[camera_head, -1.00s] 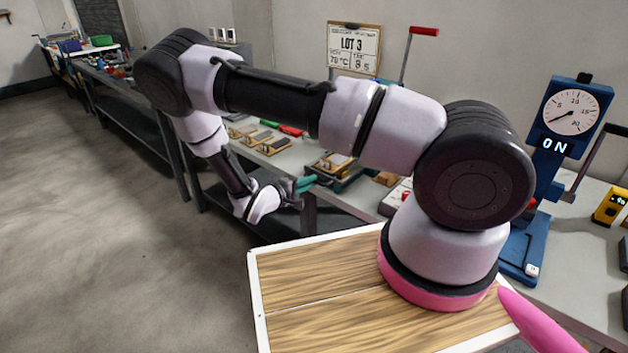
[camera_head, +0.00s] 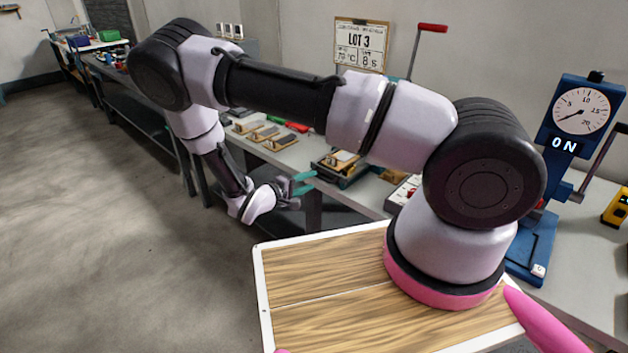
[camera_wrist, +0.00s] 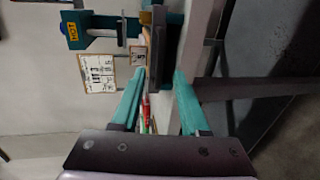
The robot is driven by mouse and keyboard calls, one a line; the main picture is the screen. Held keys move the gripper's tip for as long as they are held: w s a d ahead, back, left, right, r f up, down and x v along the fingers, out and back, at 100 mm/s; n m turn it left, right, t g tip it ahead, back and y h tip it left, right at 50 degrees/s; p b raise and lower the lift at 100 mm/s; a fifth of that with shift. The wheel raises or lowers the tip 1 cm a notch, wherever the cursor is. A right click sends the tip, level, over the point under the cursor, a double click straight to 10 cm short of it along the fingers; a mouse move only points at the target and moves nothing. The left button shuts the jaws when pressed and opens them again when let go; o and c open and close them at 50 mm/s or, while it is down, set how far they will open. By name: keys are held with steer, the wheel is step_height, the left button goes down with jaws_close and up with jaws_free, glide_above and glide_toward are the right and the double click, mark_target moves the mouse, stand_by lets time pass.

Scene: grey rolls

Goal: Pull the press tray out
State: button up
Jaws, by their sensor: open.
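The press is mostly hidden behind my arm in the head view; its red-ended lever (camera_head: 432,28) rises above the arm. Its dark low base, with a pale flat piece on it that looks like the tray (camera_head: 345,157), shows below the arm at the bench edge. In the wrist view the teal press (camera_wrist: 92,32) with a yellow HOT label is at top left, and a dark base part (camera_wrist: 166,48) lies ahead of the fingers. My gripper (camera_head: 303,183) has teal fingers and is open, left of the tray and apart from it.
Several small boards (camera_head: 265,135) lie on the bench left of the press. A LOT 3 sign (camera_head: 360,45) is on the wall. The floor (camera_head: 110,230) at left is clear.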

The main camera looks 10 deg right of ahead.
steer(key=v, duration=0.7)
steer(key=shift+a, duration=0.15)
steer(key=shift+s+r, duration=0.1)
steer(key=shift+r, duration=0.05)
steer(key=s+d+r+m+g+y, duration=0.2)
steer(key=d+r+m+g+y, duration=0.1)
steer(key=r, duration=0.6)
steer(key=s+d+r+m+g+y, duration=0.1)
steer(key=d+r+m+g+y, duration=0.2)
steer(key=r, duration=0.6)
steer(key=s+d+r+m+g+y, duration=0.2)
steer(key=d+r+m+g, duration=0.1)
steer(key=r, duration=0.6)
steer(key=s+d+r+m+t+y, duration=0.1)
steer(key=s+d+r+t+y, duration=0.1)
steer(key=s+r, duration=0.4)
steer(key=s+d+r+m+t+y, duration=0.1)
steer(key=s+r+t+y, duration=0.4)
steer(key=r, duration=0.7)
steer(key=shift+s+d+r, duration=0.4)
steer(key=shift+s+d, duration=0.15)
steer(key=shift+s, duration=0.2)
